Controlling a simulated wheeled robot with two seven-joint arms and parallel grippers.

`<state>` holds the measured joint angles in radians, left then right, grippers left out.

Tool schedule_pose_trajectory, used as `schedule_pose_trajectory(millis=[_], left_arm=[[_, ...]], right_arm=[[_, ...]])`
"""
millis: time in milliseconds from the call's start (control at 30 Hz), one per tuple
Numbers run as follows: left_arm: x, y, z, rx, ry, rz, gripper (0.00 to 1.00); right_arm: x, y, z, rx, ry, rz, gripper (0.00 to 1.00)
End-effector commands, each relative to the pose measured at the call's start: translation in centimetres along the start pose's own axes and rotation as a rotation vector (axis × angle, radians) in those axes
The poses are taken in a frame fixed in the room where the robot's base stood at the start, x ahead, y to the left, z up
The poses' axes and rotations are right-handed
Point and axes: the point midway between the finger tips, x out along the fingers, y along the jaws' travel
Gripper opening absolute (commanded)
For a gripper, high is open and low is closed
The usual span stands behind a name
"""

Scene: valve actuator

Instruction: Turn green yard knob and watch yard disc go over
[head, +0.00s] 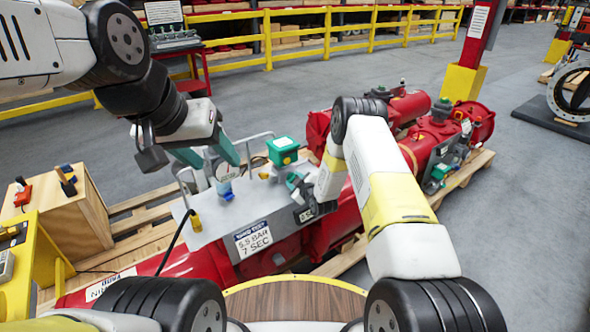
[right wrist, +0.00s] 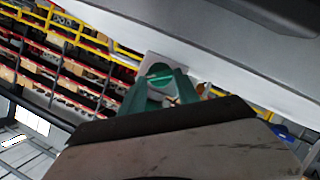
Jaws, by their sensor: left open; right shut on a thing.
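The grey panel (head: 215,222) stands on the red actuator, with a sign reading "5.5 BAR 7 SEC". My right gripper (head: 296,185) is at the panel's right part, its teal fingers low beside the plate. In the right wrist view its fingers (right wrist: 160,92) are shut on a round green knob (right wrist: 159,70) in front of a pale square plate. The knob is mostly hidden in the head view. My left gripper (head: 205,157) is open and empty above the panel's left part, near a round white gauge (head: 223,171). I cannot make out a yard disc for certain.
A green box (head: 283,143) with a yellow front stands at the panel's back. Grey tube handles (head: 258,137) rise nearby. More red actuator bodies (head: 437,128) lie on the wooden pallet (head: 478,165). A wooden crate (head: 85,215) is at left.

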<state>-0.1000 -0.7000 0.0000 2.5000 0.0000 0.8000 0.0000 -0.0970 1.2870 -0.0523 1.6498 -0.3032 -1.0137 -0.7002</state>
Motion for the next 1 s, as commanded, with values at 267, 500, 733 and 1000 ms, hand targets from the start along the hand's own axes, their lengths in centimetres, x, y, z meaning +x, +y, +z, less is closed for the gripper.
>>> schedule_pose_trajectory(millis=[267, 500, 733, 1000], left_arm=[[0.0, 0.0, 0.0, 0.0, 0.0, 0.0, 0.54], [0.0, 0.0, 0.0, 0.0, 0.0, 0.0, 0.54], [0.0, 0.0, 0.0, 0.0, 0.0, 0.0, 0.54], [0.0, 0.0, 0.0, 0.0, 0.0, 0.0, 0.54]], right_arm=[[0.0, 0.0, 0.0, -0.001, 0.0, 0.0, 0.0], [0.0, 0.0, 0.0, 0.0, 0.0, 0.0, 0.6], [-0.1, 0.0, 0.0, 0.0, 0.0, 0.0, 0.6], [-3.4, 0.1, 0.0, 0.001, -0.002, -0.001, 0.6]])
